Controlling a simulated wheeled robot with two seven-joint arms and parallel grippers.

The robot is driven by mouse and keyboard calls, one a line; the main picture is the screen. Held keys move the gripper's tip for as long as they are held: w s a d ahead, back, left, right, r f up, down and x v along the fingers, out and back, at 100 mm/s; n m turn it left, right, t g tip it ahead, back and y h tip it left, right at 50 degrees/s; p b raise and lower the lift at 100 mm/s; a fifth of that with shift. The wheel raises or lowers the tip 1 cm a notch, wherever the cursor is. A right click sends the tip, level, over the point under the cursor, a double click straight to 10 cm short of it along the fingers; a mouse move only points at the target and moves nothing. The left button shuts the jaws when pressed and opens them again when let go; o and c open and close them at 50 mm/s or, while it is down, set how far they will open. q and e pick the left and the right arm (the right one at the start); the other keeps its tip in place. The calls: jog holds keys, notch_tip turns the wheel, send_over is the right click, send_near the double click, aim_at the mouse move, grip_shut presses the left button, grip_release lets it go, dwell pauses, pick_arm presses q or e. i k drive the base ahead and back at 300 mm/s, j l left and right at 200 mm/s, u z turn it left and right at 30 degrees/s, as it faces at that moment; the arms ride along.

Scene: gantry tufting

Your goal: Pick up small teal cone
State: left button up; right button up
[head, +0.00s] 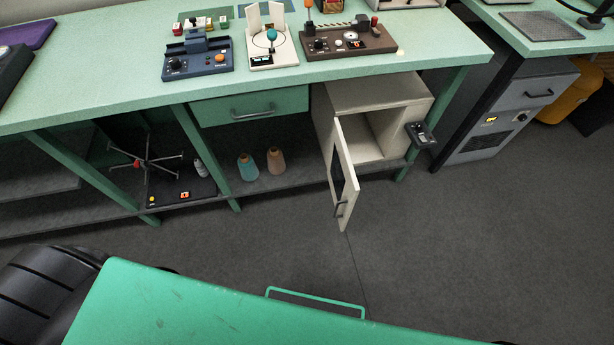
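A small teal cone (247,167) stands upright on the grey lower shelf (285,184) under the green workbench, in the head view. A similar peach-coloured cone (276,160) stands just to its right, with a small gap between them. The teal cone is unobstructed from this view. Neither of my grippers shows in this view.
A cream cabinet (378,95) with its door (347,185) swung open stands right of the cones. A closed green drawer (250,107) hangs above them. Left is a spoked winder (145,160) on a black base. Grey floor (240,245) lies clear before the shelf.

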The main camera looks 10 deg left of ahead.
aim_at(248, 171)
jog(key=u, duration=1.05)
